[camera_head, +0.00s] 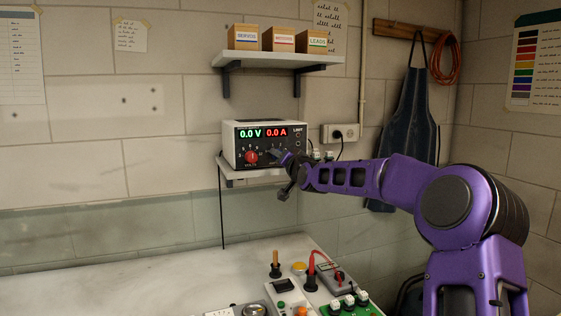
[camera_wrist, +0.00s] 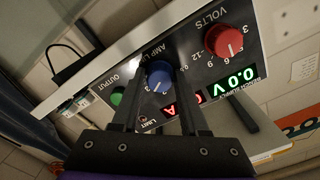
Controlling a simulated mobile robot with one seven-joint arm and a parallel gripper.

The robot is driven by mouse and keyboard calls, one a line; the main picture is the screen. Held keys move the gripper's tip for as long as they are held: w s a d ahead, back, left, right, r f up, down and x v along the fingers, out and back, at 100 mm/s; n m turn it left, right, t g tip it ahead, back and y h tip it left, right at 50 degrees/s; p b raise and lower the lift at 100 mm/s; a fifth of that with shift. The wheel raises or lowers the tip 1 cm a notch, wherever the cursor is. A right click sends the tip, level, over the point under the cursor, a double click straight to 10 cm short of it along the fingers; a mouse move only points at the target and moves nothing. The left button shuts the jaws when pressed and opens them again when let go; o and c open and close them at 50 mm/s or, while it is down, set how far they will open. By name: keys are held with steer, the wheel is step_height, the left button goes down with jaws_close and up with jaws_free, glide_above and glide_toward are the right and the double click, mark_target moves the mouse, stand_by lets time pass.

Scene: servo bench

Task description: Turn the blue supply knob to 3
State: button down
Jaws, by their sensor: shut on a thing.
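The bench power supply (camera_head: 232,140) stands on a small wall shelf, with displays reading 0.0 V in green and 0.0 A in red. In the wrist view, the blue knob (camera_wrist: 158,74) sits between my two fingers under the "AMP LIM" label. My gripper (camera_wrist: 157,66) is shut on this knob, one finger at each side. Small numbers, a 3 among them, show beside the knob; I cannot tell which one its pointer meets. In the head view, my gripper (camera_head: 281,160) is at the supply's front and hides most of the blue knob.
The red VOLTS knob (camera_wrist: 223,42) is close beside my fingers; a green button (camera_wrist: 117,96) is on the other side. A wall socket (camera_head: 338,133) is right of the supply. A shelf with boxes (camera_head: 278,40) is above. The workbench (camera_head: 150,282) below holds several devices at its right.

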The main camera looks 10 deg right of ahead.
steer(key=shift+f+m, duration=0.1)
steer(key=shift+m, duration=0.6)
steer(key=shift+b, duration=0.3)
steer(key=c, duration=0.7)
jaws_free()
steer(key=s+d, duration=0.3)
steer(key=s, duration=1.4)
steer(key=shift+d, duration=0.2)
